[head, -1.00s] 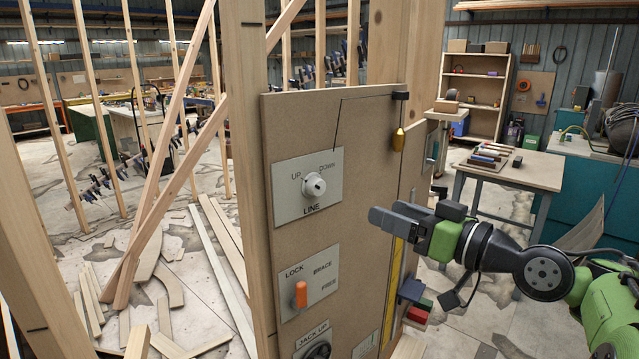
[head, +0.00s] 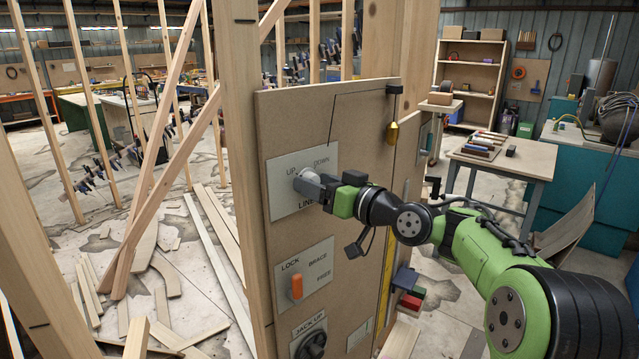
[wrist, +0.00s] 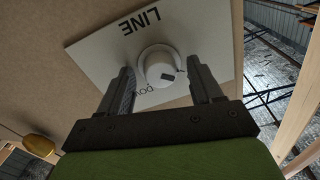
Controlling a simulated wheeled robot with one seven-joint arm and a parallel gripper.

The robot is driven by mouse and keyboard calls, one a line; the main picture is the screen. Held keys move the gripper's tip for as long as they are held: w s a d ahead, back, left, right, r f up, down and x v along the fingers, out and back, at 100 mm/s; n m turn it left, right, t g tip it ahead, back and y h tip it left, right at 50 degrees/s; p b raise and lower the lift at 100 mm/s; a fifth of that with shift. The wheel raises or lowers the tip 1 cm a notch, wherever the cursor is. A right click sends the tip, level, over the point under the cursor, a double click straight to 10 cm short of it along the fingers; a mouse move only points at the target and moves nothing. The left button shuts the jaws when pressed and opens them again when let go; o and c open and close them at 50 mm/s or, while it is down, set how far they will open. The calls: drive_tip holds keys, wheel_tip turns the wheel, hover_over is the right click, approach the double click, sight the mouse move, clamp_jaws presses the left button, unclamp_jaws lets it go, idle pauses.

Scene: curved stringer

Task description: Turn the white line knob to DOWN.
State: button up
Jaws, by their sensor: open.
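The white line knob (head: 307,176) sits on a pale plate (head: 290,205) marked UP, DOWN and LINE, on the upper part of the brown panel. My gripper (head: 311,184) is at the knob in the head view and partly covers it and the plate's lettering. In the wrist view, the round knob (wrist: 158,66) lies between my two open fingers (wrist: 160,74), with a visible gap on each side. LINE reads upside down there, and the DOWN label is partly hidden. I cannot tell which label the knob points to.
Below on the panel are an orange lever (head: 296,287) marked LOCK, BRACE and FREE, and a black JACK UP knob (head: 312,345). A brass weight (head: 392,133) hangs at the upper right. A wooden stud (head: 240,150) borders the panel's left edge.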

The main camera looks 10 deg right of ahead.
drive_tip(key=shift+c, duration=0.3)
drive_tip(key=c, duration=1)
drive_tip(key=shift+f+m+t+h+p, duration=0.1)
drive_tip(key=shift+m+t+h+p, duration=0.2)
drive_tip(key=shift+m+p, duration=3.75)
drive_tip(key=shift+f+m+t+h+p, duration=0.1)
drive_tip(key=shift+m+t+p, duration=0.3)
drive_tip(key=shift+m+p, duration=3.6)
drive_tip(key=m+b, duration=0.4)
drive_tip(key=m, duration=0.1)
